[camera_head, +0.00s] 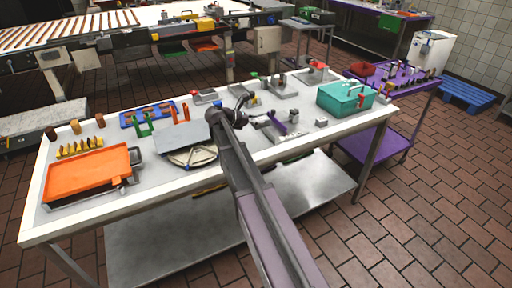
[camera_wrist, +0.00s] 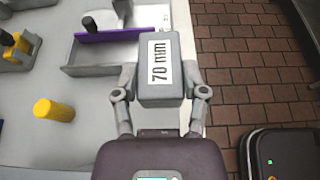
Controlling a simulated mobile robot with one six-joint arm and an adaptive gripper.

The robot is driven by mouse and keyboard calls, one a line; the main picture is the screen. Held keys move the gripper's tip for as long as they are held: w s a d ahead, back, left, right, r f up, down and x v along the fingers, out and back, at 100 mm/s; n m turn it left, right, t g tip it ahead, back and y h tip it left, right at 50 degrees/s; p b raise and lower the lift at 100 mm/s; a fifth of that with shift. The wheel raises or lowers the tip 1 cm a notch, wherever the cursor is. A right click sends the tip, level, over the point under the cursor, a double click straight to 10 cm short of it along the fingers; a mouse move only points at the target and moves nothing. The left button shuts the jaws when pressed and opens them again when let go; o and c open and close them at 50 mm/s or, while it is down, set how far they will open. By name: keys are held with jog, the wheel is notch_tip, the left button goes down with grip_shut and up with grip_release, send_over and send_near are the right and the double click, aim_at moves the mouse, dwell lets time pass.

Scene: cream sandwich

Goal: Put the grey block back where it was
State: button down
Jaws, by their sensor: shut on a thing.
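The grey block (camera_wrist: 159,92) carries a white label reading "70 mm" and fills the upper middle of the wrist view. My gripper (camera_wrist: 160,78) is shut on it, with one finger on each side. The block is over the table's edge area, with the brick floor visible to its right; its height above the surface is hard to tell. In the head view my gripper (camera_head: 243,98) is over the middle of the white-edged table (camera_head: 150,206), and the block cannot be made out clearly there.
A grey open holder with a purple panel (camera_wrist: 112,36) lies just left of the block. A yellow cylinder (camera_wrist: 54,110) stands further left. On the table are an orange tray (camera_head: 88,174), a grey plate (camera_head: 180,138) and a teal bin (camera_head: 340,100).

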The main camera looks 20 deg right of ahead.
jog(key=shift+s, duration=0.1)
jog(key=shift+s+f, duration=0.2)
jog(key=s+a+f+b, duration=0.2)
jog(key=s, duration=0.5)
jog(key=s+a+f+b, duration=0.2)
jog(key=s+f+b, duration=0.1)
jog(key=s, duration=0.4)
jog(key=shift+s+a+f+b, duration=0.15)
jog(key=shift+s+a+b, duration=0.1)
jog(key=shift+s+b, duration=0.1)
jog(key=shift+w, duration=0.15)
jog(key=b, duration=0.1)
send_over(252, 148)
jog(key=s, duration=0.1)
jog(key=shift+s+a+f, duration=0.15)
jog(key=shift+f, duration=0.55)
jog(key=shift+w, duration=0.6)
notch_tip(252, 148, down, 4)
jog(key=b, duration=0.4)
jog(key=shift+r, duration=0.15)
